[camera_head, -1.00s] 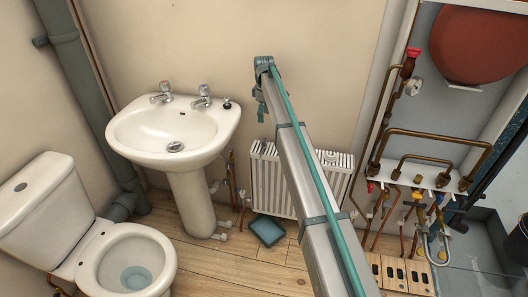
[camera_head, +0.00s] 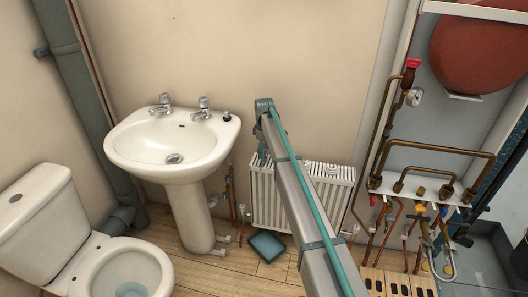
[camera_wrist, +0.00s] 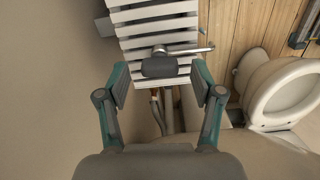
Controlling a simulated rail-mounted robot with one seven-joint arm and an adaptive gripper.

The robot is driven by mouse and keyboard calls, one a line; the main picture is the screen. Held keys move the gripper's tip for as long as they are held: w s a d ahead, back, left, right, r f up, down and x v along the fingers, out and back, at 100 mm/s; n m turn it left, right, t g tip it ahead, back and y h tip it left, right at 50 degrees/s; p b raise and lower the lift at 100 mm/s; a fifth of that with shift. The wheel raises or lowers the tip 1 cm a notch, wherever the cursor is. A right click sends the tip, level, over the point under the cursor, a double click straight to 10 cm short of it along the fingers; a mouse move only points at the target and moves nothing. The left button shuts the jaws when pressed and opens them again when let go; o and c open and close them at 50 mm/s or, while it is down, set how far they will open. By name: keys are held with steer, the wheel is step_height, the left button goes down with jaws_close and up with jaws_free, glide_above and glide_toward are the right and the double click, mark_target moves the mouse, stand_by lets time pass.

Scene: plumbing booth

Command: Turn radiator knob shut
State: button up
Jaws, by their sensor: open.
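The white radiator (camera_head: 322,195) stands low against the wall, partly hidden by my arm in the head view. It fills the upper middle of the wrist view (camera_wrist: 155,18) as white slats. A dark grey rounded block (camera_wrist: 160,67) shows at the radiator's near end, beside a silver pipe-like part (camera_wrist: 190,49); it may be the knob, but I cannot be sure. My gripper (camera_wrist: 160,85) is open, its two teal-and-grey fingers on either side of that block in the picture. No contact is visible. In the head view, my gripper (camera_head: 262,145) hangs at the arm's end above the radiator's left part.
The sink (camera_head: 172,140) and its pedestal stand left of the radiator, with thin pipes (camera_head: 232,195) between. The toilet (camera_head: 115,265) is further left. A blue-grey tray (camera_head: 268,246) lies on the floor before the radiator. Copper pipework (camera_head: 430,165) is at the right.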

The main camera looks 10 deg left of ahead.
steer(key=shift+f, duration=0.3)
steer(key=c, duration=1.1)
steer(key=shift+c, duration=0.2)
